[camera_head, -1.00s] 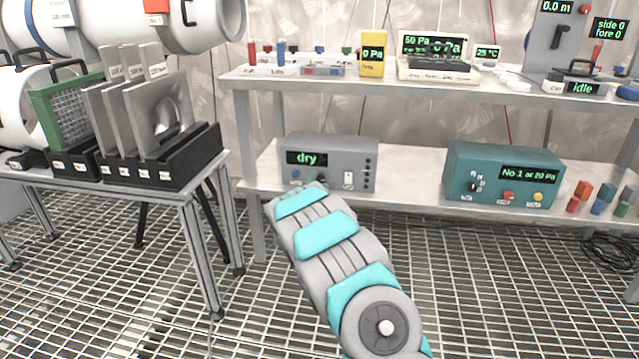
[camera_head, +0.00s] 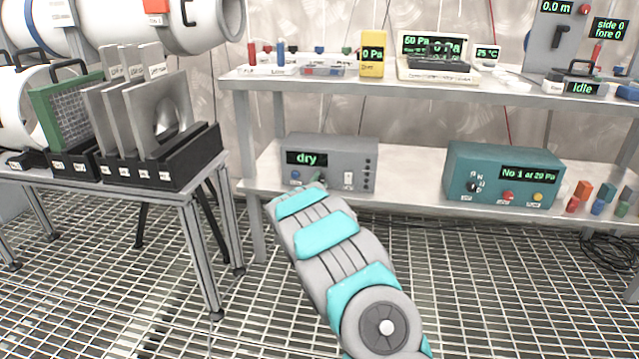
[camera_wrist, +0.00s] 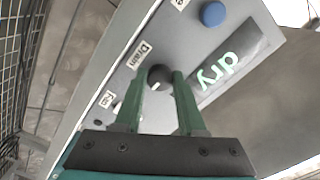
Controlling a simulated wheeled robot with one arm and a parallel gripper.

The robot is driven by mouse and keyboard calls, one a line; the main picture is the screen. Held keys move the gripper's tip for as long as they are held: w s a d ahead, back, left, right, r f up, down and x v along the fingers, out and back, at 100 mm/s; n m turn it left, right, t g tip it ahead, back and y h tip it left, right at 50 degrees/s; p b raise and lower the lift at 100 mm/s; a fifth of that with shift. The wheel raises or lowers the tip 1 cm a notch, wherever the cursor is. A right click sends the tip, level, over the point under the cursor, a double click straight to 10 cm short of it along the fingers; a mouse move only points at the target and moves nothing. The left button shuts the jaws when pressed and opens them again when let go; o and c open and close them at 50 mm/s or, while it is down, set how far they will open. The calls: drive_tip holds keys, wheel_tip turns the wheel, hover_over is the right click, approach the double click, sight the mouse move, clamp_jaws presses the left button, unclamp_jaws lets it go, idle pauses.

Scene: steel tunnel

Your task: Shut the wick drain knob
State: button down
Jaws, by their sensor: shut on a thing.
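The grey box (camera_head: 332,163) with a green "dry" display stands on the lower shelf in the head view. In the wrist view, its dark round knob (camera_wrist: 160,76) sits beside a label that reads "Drain". My gripper (camera_wrist: 158,80) has its two green fingers on either side of this knob and is shut on it. A small white mark shows on the knob between the fingers. In the head view my arm covers the front of the box near the knob, and the fingertips are mostly hidden.
A blue button (camera_wrist: 213,14) is on the same panel, near the "dry" display (camera_wrist: 228,68). A teal box (camera_head: 503,173) stands to the right on the lower shelf (camera_head: 410,200). The upper shelf (camera_head: 400,88) runs above. A table with upright plates is at left.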

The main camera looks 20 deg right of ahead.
idle(0.4)
drive_tip(key=n+p, duration=0.2)
drive_tip(key=n, duration=0.2)
drive_tip(key=shift+n+p, duration=0.3)
drive_tip(key=shift+n, duration=0.1)
drive_tip(key=n+p, duration=0.2)
drive_tip(key=n, duration=0.1)
drive_tip(key=shift+n, duration=0.4)
drive_tip(key=n+p, duration=0.3)
drive_tip(key=n, duration=0.2)
drive_tip(key=shift+n+p, duration=0.8)
drive_tip(key=shift+n, duration=1.3)
drive_tip(key=shift+f, duration=0.1)
drive_tip(key=c, duration=0.5)
unclamp_jaws()
